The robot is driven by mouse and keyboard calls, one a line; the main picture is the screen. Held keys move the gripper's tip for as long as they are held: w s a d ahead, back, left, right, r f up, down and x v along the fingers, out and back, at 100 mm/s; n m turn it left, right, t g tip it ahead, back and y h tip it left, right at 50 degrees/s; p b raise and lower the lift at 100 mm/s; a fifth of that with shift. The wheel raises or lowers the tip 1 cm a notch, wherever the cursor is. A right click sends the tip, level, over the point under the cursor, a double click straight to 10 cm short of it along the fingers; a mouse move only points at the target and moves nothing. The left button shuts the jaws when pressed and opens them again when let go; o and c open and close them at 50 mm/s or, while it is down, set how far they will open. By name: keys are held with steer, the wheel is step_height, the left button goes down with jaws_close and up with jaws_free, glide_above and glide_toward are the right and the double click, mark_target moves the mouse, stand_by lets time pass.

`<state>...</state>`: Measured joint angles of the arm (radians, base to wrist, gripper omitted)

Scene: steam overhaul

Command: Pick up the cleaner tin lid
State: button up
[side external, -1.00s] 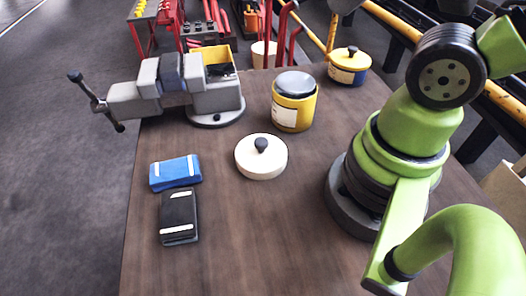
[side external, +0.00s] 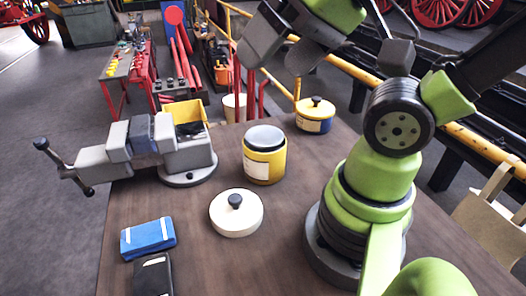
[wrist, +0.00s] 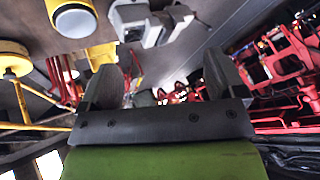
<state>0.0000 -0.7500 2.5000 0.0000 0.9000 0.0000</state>
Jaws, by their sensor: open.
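A cream round lid with a black knob (side external: 237,213) lies flat on the table in the side view. A yellow tin with a pale label and dark grey top (side external: 264,156) stands behind it. I cannot tell which lid is the cleaner tin's. My gripper (side external: 272,62) is open and empty, high above the table's back part, apart from both lids. In the wrist view its two grey fingers (wrist: 165,75) stand wide apart, and a yellow lid (wrist: 12,55) shows at left.
A grey vise (side external: 188,150) with a yellow bin (side external: 185,113) stands at the left. A blue box (side external: 148,238) and a black box (side external: 152,276) lie at the front left. A yellow railing (side external: 350,65) runs behind the table.

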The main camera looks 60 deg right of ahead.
steer(key=c, duration=0.6)
steer(key=shift+o, duration=0.2)
steer(key=g+h, duration=0.1)
steer(key=g, duration=0.7)
glide_above(235, 197)
step_height(235, 197, down, 22)
steer(key=shift+d+f, duration=0.15)
steer(key=shift+a+f, duration=0.2)
steer(key=shift+f, duration=2.85)
